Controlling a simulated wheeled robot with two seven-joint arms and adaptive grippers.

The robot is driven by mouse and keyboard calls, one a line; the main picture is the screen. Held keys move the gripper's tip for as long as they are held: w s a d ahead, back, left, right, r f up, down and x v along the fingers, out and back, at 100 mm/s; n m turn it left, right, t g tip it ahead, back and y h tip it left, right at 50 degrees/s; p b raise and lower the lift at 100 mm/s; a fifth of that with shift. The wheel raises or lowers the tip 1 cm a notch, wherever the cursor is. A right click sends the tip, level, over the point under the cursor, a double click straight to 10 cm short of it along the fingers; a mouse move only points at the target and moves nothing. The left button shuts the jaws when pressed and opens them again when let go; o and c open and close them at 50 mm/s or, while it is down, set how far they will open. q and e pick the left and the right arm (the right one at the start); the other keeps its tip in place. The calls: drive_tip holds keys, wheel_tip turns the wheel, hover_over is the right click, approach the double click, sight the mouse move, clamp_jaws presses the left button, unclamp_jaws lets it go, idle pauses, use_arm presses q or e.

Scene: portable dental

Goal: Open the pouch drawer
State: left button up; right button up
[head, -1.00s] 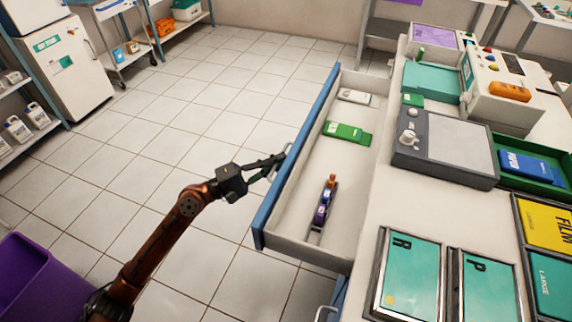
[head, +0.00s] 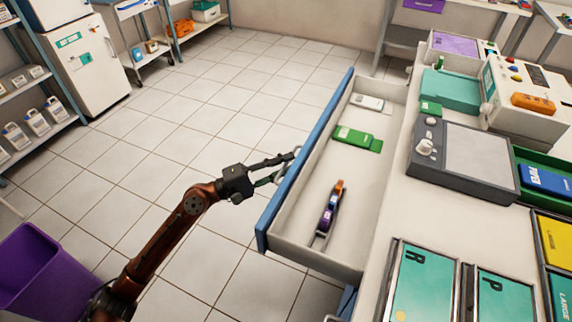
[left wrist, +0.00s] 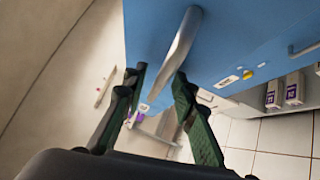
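A drawer with a blue front (head: 300,165) stands pulled well out from the white counter. My left gripper (head: 283,165) is at the outer side of that front. In the left wrist view, the drawer's metal bar handle (left wrist: 178,48) reaches down between the two dark green fingers of my left gripper (left wrist: 160,76). The fingers are apart, with a gap visible on the left side of the handle; the right finger overlaps it in view. I cannot tell whether it touches. My right gripper is not in view.
Inside the drawer lie a green packet (head: 352,138), a white item (head: 368,102) and a narrow holder with small coloured pieces (head: 329,213). A grey device (head: 464,160) stands on the counter. A purple bin (head: 40,270) is at lower left. The tiled floor between is clear.

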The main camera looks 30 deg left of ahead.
use_arm(q)
drive_tip(key=v, duration=1.2)
idle(0.4)
